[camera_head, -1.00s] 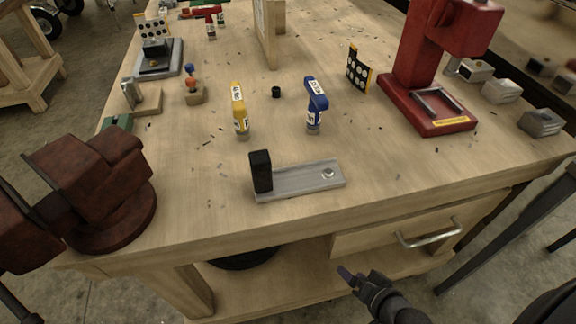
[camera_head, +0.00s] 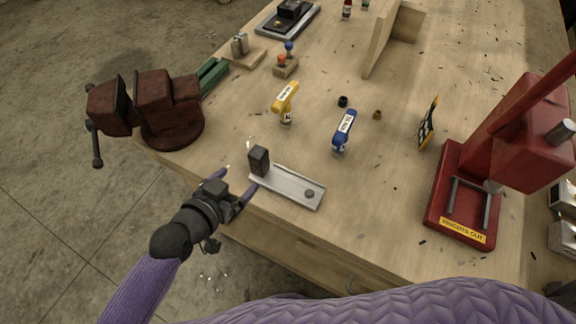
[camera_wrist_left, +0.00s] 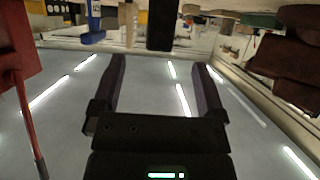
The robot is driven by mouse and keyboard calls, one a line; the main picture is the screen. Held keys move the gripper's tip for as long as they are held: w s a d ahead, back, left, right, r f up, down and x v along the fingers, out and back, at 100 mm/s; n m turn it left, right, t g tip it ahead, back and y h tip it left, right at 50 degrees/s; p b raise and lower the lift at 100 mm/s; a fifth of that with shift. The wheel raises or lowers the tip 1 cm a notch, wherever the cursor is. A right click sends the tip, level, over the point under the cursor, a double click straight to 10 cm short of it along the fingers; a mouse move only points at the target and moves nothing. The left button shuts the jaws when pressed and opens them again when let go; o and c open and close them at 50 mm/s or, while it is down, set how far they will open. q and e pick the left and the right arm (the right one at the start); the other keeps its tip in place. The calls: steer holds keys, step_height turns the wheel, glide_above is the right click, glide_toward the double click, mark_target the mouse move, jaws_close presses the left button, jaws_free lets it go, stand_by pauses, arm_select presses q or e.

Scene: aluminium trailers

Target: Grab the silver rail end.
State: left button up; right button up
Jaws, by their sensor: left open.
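The silver rail (camera_head: 290,189) lies flat near the bench's front edge. A black block (camera_head: 259,160) stands upright on its left end, and a round knob (camera_head: 309,194) sits near its right end. My left gripper (camera_head: 237,180) is open and empty at the bench edge, just left of the rail, with its fingers pointing toward the black block end. In the left wrist view, the two fingers (camera_wrist_left: 159,72) are spread wide, and a dark block (camera_wrist_left: 160,25), apparently the rail's block, shows beyond the gap between them. My right gripper is not in view.
A dark red vise (camera_head: 165,108) stands at the left corner. Yellow (camera_head: 286,103) and blue (camera_head: 344,131) tools stand behind the rail. A red press (camera_head: 490,160) stands at the right. The bench between rail and press is mostly clear.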

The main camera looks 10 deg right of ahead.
mark_target(254, 165)
arm_select(q)
steer(key=b+x, duration=0.1)
steer(key=x, duration=0.2)
steer(key=b+x, duration=0.1)
steer(key=x, duration=0.2)
steer(key=b+x, duration=0.1)
steer(key=x, duration=0.2)
steer(key=shift+f, duration=0.35)
steer(key=shift+w+d, duration=0.15)
steer(key=shift+w, duration=0.15)
jaws_close()
